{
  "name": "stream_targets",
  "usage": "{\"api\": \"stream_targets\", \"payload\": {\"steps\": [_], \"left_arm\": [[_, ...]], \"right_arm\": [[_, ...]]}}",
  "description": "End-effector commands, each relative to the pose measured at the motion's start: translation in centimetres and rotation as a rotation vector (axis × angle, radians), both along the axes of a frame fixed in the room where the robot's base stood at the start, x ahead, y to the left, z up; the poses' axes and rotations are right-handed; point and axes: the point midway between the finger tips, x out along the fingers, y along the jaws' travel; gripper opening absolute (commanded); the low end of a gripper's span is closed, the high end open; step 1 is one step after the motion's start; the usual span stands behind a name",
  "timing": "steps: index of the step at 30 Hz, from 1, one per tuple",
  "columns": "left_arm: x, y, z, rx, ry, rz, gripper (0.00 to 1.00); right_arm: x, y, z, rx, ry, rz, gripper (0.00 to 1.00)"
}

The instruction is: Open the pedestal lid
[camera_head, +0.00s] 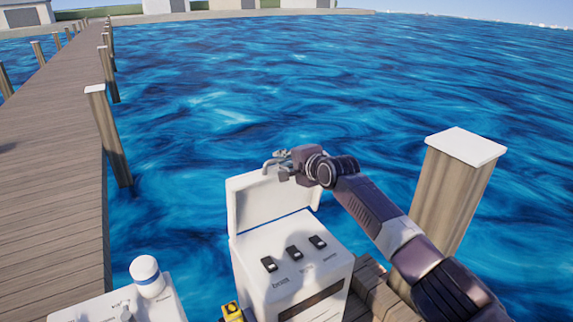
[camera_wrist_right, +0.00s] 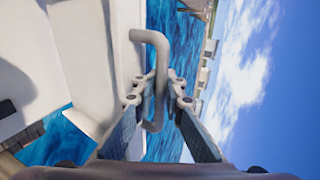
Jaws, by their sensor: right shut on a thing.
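The white pedestal (camera_head: 295,269) stands at the bottom centre of the head view, with several dark switches on its top face. Its lid (camera_head: 270,207) stands raised and upright at the back of that face. A bent metal handle (camera_wrist_right: 160,50) is fixed at the lid's edge in the wrist view. My right gripper (camera_head: 282,162) is at the lid's top edge, shut on the handle. In the wrist view the gripper's fingers (camera_wrist_right: 158,97) are on either side of the handle bar. My left gripper is not in view.
A white unit with a round white knob (camera_head: 146,277) and a yellow item (camera_head: 232,311) are at lower left. A wooden pier (camera_head: 50,170) runs along the left. Open water lies behind the lid.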

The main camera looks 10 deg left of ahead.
Motion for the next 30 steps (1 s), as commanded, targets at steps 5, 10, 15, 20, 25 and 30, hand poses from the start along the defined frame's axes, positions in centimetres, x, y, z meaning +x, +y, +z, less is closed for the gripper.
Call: {"api": "stream_targets", "payload": {"steps": [5, 10, 15, 20, 25, 30], "left_arm": [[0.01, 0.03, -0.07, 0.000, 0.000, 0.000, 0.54], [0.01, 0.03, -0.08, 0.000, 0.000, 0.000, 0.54], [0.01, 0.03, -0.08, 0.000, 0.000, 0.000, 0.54], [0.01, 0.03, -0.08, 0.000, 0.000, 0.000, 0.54], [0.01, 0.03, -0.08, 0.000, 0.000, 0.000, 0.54], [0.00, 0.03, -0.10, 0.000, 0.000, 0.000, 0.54]], "right_arm": [[0.53, 0.24, 0.84, -0.004, -0.006, -0.004, 0.00], [0.61, 0.31, 0.89, -0.005, -0.004, -0.004, 0.00], [0.62, 0.30, 0.91, -0.005, -0.004, -0.004, 0.00], [0.62, 0.29, 0.90, -0.005, -0.004, -0.004, 0.12], [0.54, 0.34, 0.67, -0.006, 0.000, -0.004, 0.26], [0.46, 0.41, 0.44, -0.007, 0.005, -0.002, 0.26]]}}
